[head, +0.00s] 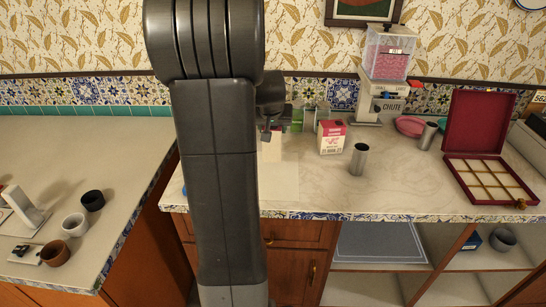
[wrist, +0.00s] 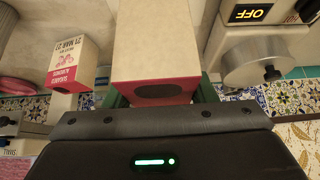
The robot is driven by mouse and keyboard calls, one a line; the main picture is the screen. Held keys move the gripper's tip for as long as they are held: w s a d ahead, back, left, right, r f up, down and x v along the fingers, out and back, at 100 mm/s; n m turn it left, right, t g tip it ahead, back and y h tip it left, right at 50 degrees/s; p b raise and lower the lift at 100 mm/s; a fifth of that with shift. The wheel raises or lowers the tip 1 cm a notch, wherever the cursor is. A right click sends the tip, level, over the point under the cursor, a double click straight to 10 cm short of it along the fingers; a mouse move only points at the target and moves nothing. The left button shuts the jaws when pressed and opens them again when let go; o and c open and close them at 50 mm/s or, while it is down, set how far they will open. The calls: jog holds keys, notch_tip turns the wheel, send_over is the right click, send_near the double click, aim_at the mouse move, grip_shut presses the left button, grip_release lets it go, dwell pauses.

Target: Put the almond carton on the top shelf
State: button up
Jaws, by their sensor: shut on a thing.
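My gripper (wrist: 160,96) is shut on a cream carton with a red band (wrist: 155,50), with green fingers at its sides in the wrist view. The carton's label is not visible there. In the head view my arm hides most of my gripper, and part of the pale held carton (head: 271,148) shows over the counter. I cannot tell whether it touches the counter. A second carton, white and red with printed lettering including a date (head: 332,137), stands to its right; it also shows in the wrist view (wrist: 68,62). Open shelves (head: 380,268) lie below the counter.
A dispenser with pink contents (head: 387,62), metal cups (head: 359,158) and an open red compartment box (head: 487,178) stand on the counter (head: 310,195). A dark mat (head: 380,243) lies in the shelf unit. A left counter (head: 110,140) holds cups.

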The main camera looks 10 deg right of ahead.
aim_at(272, 149)
notch_tip(272, 149, down, 8)
dwell(0.4)
jog(key=shift+s, duration=0.1)
jog(key=shift+f, duration=0.1)
jog(key=o, duration=1.2)
jog(key=shift+c, duration=0.2)
